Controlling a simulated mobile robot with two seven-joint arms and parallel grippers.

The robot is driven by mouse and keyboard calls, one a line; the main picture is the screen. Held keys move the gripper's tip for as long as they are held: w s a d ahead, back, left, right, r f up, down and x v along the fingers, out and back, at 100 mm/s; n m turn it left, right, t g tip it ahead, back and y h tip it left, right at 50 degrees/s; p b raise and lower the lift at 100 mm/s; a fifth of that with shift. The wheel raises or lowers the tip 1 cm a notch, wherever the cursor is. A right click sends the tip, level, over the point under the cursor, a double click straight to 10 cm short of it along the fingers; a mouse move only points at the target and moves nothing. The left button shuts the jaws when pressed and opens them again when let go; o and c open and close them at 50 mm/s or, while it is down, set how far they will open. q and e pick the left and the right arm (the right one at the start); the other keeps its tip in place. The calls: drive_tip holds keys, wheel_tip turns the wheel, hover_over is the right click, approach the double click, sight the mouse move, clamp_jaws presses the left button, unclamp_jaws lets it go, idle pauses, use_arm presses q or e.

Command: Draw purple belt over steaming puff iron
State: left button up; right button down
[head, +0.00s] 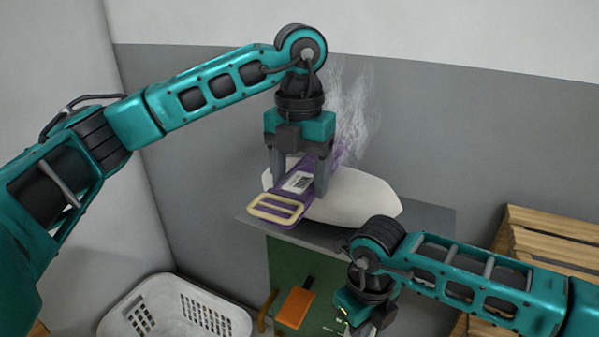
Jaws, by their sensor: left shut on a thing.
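The purple belt (269,219) has a cream rectangular buckle (276,208) at its near end and a white printed label (298,182). My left gripper (297,188) is shut on the belt, with its fingers on either side of it. The belt runs back beneath the gripper, and its purple far part shows behind the right finger. The white puff iron (355,197) lies on a grey top, with steam (350,100) rising behind it. The belt is over the puff's left part; I cannot tell whether they touch. My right gripper (365,330) is low at the front, its fingertips cut off.
A green cabinet (285,262) under the grey top (427,219) carries an orange panel (296,307). A white laundry basket (150,290) stands at lower left. Wooden slatted shelving (545,220) is at right. Walls close off the back and left.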

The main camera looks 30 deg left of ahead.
sight(307, 173)
use_arm(q)
drive_tip(key=shift+f, duration=0.95)
idle(0.6)
drive_tip(key=shift+s, duration=0.2)
drive_tip(key=shift+s+f, duration=0.1)
drive_tip(key=shift+s, duration=1.3)
drive_tip(key=shift+w, duration=0.1)
drive_tip(key=shift+w+a, duration=0.1)
drive_tip(key=shift+w, duration=2.85)
drive_tip(key=shift+r, duration=0.2)
drive_tip(key=shift+r, duration=2.45)
